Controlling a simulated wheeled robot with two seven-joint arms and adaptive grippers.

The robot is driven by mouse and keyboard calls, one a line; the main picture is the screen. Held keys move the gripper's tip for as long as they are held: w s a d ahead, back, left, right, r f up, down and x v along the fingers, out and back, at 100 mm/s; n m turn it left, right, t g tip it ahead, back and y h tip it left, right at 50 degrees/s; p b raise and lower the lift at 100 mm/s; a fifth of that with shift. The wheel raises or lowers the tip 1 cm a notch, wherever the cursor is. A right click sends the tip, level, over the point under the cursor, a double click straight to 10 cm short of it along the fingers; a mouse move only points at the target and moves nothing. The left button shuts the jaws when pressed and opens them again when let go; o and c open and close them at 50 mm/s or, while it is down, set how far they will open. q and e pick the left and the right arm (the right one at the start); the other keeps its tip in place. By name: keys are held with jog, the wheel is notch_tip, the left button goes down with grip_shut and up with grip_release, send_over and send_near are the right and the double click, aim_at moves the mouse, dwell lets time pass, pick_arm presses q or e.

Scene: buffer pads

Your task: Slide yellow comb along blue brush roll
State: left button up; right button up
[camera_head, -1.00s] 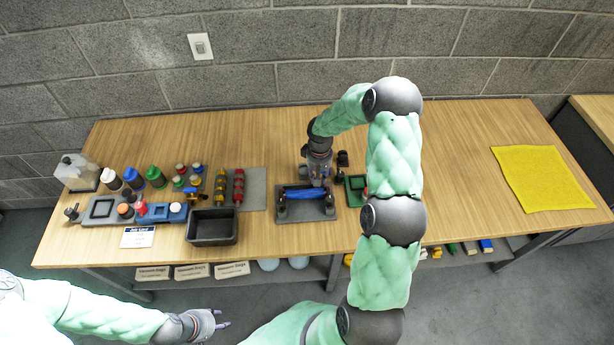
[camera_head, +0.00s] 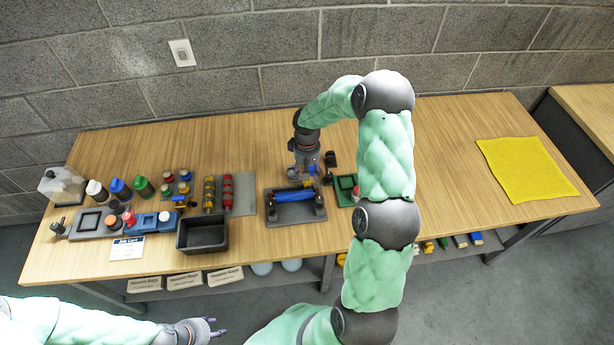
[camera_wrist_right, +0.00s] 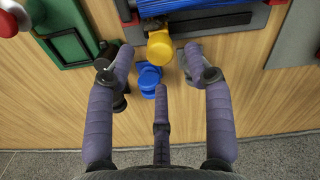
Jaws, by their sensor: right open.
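The blue brush roll (camera_head: 295,196) lies across a dark grey tray (camera_head: 285,219) near the table's middle. Its blue edge also shows at the top of the right wrist view (camera_wrist_right: 205,4). A yellow piece, seemingly the comb, (camera_wrist_right: 159,46) sits at the roll's edge; it looks small in the head view (camera_head: 311,184). My right gripper (camera_head: 304,174) is just behind the tray, on the wall side. My left gripper (camera_head: 212,328) is open and empty, in front of the table.
A blue piece (camera_wrist_right: 150,78) and a black piece (camera_wrist_right: 108,60) stand near the right gripper's fingers. A green tray (camera_head: 345,184) is right of the roll's tray. A black bin (camera_head: 203,236) and red and yellow rollers are left. A yellow cloth (camera_head: 527,168) lies far right.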

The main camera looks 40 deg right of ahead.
notch_tip(320, 180, up, 8)
dwell(0.8)
